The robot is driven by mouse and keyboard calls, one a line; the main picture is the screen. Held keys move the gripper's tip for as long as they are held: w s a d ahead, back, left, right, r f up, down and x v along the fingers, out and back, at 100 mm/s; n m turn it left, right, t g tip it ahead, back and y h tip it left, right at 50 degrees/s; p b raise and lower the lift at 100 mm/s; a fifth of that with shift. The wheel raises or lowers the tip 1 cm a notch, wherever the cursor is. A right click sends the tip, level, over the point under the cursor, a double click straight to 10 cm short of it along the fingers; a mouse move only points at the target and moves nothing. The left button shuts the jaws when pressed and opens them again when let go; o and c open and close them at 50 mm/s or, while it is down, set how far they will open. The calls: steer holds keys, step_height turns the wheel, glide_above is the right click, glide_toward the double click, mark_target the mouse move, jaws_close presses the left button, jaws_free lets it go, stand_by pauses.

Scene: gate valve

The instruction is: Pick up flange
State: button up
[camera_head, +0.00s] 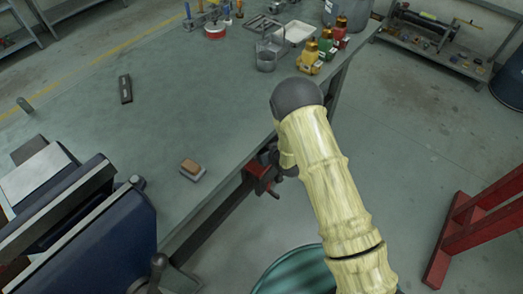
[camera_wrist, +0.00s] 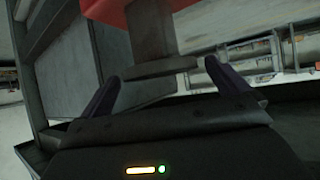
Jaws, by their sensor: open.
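In the wrist view my gripper (camera_wrist: 163,72) is open, with its two dark fingers apart. A grey neck with a wide flat rim (camera_wrist: 158,69) hangs beneath a red body (camera_wrist: 145,12) and shows between the fingertips. I cannot tell whether this rim is the flange, or whether the fingers touch it; neither finger is closed on it. In the head view a red fitting (camera_head: 262,178) with dark parts sits at the bench's edge, close by my arm. My gripper is not clearly seen there. No other part is clearly a flange.
The grey-green bench (camera_head: 130,130) is mostly clear. It carries a blue vise (camera_head: 95,230), a small block (camera_head: 192,170), a dark bar (camera_head: 125,89) and several bottles (camera_head: 318,50) at the back. A red stand (camera_head: 460,230) is on the floor at right.

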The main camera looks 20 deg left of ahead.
steer(key=c, duration=1.6)
steer(key=shift+w+r, duration=0.1)
steer(key=shift+r, duration=1.55)
steer(key=shift+c, duration=0.4)
steer(key=shift+r, duration=0.25)
steer(key=s+d, duration=1.2)
steer(key=s, duration=0.1)
steer(key=shift+d, duration=0.35)
steer(key=shift+w+f, duration=0.1)
